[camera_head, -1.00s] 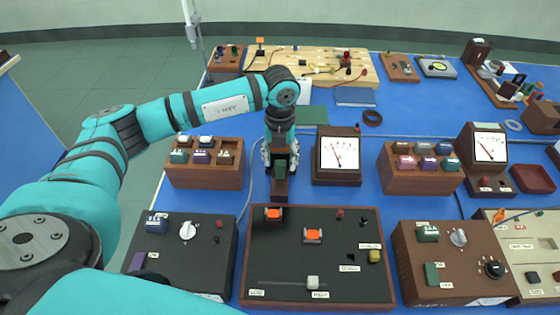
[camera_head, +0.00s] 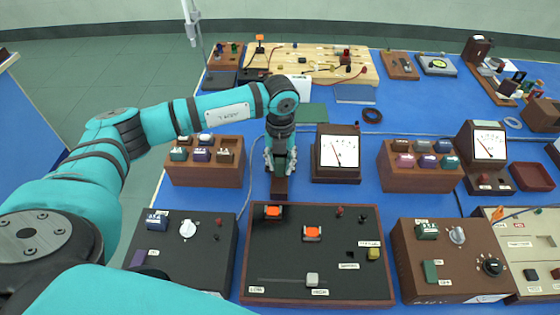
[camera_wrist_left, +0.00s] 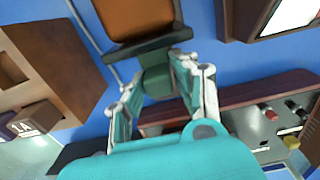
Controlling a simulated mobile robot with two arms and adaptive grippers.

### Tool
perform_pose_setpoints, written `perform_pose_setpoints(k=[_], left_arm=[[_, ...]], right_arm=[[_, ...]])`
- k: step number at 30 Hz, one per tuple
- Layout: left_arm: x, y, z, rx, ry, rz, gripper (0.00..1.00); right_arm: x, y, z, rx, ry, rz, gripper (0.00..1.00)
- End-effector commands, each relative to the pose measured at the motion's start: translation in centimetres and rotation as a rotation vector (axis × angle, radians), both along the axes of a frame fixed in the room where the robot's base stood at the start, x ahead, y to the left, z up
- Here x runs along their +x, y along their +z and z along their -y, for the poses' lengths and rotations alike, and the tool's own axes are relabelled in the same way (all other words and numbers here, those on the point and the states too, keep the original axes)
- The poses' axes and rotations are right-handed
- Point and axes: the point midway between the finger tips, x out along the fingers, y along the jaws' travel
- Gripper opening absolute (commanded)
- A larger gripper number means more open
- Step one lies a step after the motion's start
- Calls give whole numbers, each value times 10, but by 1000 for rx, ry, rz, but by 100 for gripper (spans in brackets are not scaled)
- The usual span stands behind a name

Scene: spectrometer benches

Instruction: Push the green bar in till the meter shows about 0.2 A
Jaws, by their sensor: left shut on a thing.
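The green bar (camera_wrist_left: 155,78) shows in the left wrist view, its end against the dark rim of a brown-orange body (camera_wrist_left: 138,18). My left gripper (camera_head: 281,168) is shut on it, with one finger on each side (camera_wrist_left: 156,98). In the head view, my gripper and wrist hide most of the bar and the brown-orange body. The near meter (camera_head: 338,152) stands just right of the gripper. Its needle leans left of upright; the scale numbers are too small to read. My right gripper is out of view.
A black-topped panel (camera_head: 330,262) with orange buttons and a white slider lies in front of the gripper. Wooden button boxes stand left (camera_head: 205,175) and right (camera_head: 420,182). A second meter (camera_head: 490,145) stands farther right. Blue table shows between them.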

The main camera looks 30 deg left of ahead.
Motion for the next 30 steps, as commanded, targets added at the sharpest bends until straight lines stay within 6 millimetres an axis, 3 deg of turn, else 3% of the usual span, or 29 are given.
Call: perform_pose_setpoints(k=[17,18,21,30], left_arm=[[3,0,-4,4,6,-1,0],[3,0,-4,4,6,-1,32],[3,0,-4,4,5,-1,45],[3,1,-3,2,3,0,48]], right_arm=[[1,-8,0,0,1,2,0],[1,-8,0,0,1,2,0],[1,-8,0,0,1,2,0],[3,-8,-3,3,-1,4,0]])
